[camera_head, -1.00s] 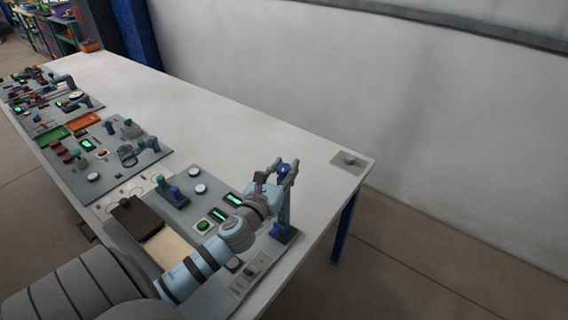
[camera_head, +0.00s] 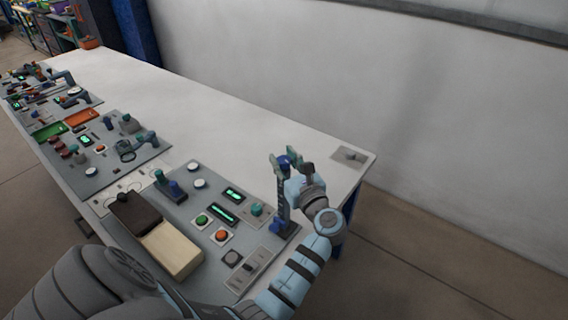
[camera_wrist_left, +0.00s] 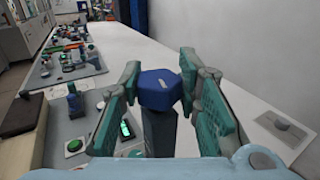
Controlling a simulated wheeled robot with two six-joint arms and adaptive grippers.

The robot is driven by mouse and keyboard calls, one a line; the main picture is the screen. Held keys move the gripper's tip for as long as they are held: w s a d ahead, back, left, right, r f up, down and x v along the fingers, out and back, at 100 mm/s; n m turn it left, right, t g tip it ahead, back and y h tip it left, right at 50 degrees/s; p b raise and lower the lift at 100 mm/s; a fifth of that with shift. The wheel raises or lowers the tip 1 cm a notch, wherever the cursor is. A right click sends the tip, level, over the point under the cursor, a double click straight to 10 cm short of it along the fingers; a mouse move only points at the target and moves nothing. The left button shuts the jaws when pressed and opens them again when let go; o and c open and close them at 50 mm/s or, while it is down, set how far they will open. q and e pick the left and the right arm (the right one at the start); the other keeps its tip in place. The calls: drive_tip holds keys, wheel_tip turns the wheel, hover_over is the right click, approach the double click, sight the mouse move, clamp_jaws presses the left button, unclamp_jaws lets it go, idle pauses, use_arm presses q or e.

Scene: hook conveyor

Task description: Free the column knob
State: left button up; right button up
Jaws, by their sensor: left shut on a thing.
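The blue knob (camera_head: 285,161) sits on top of a dark upright column (camera_head: 283,204) near the table's right end. In the left wrist view the knob (camera_wrist_left: 157,90) is a blue faceted cap with a pale mark on its top, and the grey column (camera_wrist_left: 158,130) runs down below it. My left gripper (camera_head: 287,160) is shut on the knob, with a teal finger on either side of it. The knob still appears to sit on the column. My right gripper is not in view.
A panel (camera_head: 185,218) beside the column carries lit displays, buttons, a teal knob (camera_head: 257,209) and a slider plate (camera_head: 250,269). A brown and cream box (camera_head: 175,250) lies on it. A grey plate (camera_head: 350,155) lies at the table's far corner. The tabletop behind is clear.

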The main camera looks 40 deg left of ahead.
use_arm(q)
drive_tip(key=shift+f+n+g+y+b, duration=0.1)
drive_tip(key=shift+n+g+y+b, duration=0.85)
drive_tip(key=shift+n+g, duration=0.85)
drive_tip(key=shift+n+g+b, duration=0.7)
drive_tip(key=shift+g+b, duration=0.55)
drive_tip(key=shift+g, duration=0.75)
drive_tip(key=shift+n+g+b, duration=0.9)
drive_tip(key=shift+g+b, duration=0.3)
drive_tip(key=shift+b, duration=0.25)
drive_tip(key=shift+n+g+b, duration=0.5)
drive_tip(key=shift+g+b, duration=0.5)
drive_tip(key=shift+b, duration=0.25)
drive_tip(key=shift+n+g+h+b, duration=0.3)
drive_tip(key=shift+g+b, duration=0.1)
drive_tip(key=shift+b, duration=0.45)
drive_tip(key=o, duration=1)
drive_tip(key=shift+o, duration=1)
drive_tip(key=shift+w, duration=0.15)
